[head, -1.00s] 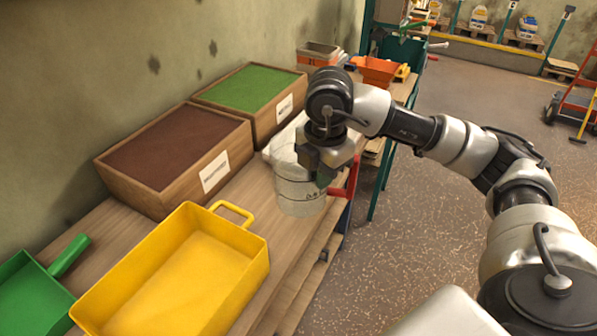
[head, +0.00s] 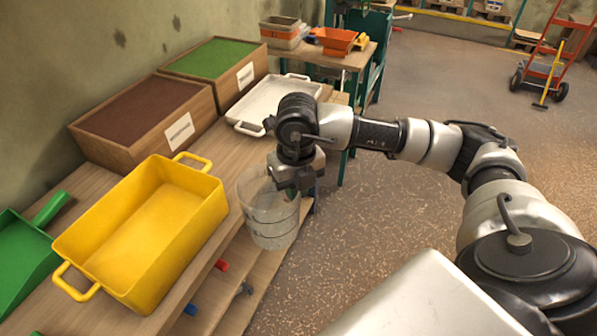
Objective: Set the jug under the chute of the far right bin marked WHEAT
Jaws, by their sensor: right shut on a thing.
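A clear jug (head: 262,220) with dark measuring lines hangs upright from my right gripper (head: 296,184). The gripper is shut on its right side, near the rim. The jug is in front of the bench's front edge, right of the yellow tray, and looks empty. Two wooden bins stand against the wall: one with a brown fill (head: 140,118) and one behind it with a green fill (head: 214,65). Each has a white label, too small to read. No chute and no readable WHEAT mark show. My left gripper is not in view.
A yellow tray (head: 142,235), a green scoop (head: 25,250) and a white tray (head: 272,98) rest on the wooden bench. Red (head: 221,265) and blue (head: 190,309) pieces show under the bench edge. An orange tub (head: 334,40) stands farther back.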

